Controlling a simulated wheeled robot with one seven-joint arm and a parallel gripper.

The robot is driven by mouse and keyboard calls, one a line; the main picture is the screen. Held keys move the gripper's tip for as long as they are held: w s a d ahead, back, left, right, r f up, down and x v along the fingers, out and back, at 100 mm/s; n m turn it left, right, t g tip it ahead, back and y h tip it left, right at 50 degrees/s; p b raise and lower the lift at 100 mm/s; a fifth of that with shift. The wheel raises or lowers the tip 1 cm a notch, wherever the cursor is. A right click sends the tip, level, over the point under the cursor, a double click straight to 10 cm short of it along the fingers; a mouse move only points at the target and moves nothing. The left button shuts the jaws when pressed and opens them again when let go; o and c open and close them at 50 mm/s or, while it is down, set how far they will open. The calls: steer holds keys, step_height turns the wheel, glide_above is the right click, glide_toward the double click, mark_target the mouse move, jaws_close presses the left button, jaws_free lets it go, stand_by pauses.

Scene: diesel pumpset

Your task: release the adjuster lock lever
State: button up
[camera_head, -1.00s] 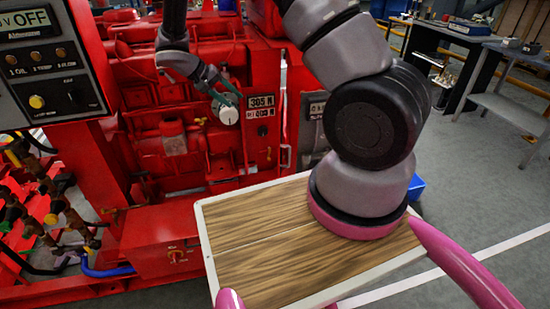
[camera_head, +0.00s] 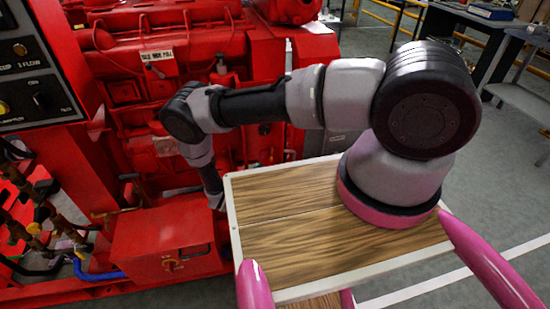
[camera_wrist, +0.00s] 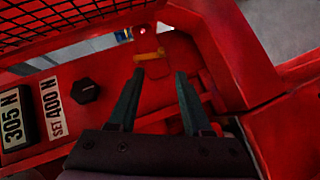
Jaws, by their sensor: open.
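A small orange-yellow lever (camera_wrist: 150,55), which looks like the adjuster lock lever, sits on the red machine in the wrist view. It lies just beyond the fingertips, slightly left of the line between them. My gripper (camera_wrist: 156,74) is open, with two dark green fingers apart and nothing visible between them. I cannot tell whether a fingertip touches the lever. In the head view my arm reaches left and bends down at the red engine; the fingers are hidden behind the wooden-topped table's edge.
A display reading about 305 N (camera_wrist: 13,120) and a "SET 400 N" label (camera_wrist: 51,108) are left of the bolt. A red box (camera_head: 165,245) stands beside the wooden-topped table (camera_head: 290,245).

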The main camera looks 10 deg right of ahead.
mark_target(272, 154)
steer(key=x, duration=1.1)
steer(key=shift+d+f, duration=0.1)
steer(key=shift+f, duration=0.15)
jaws_close()
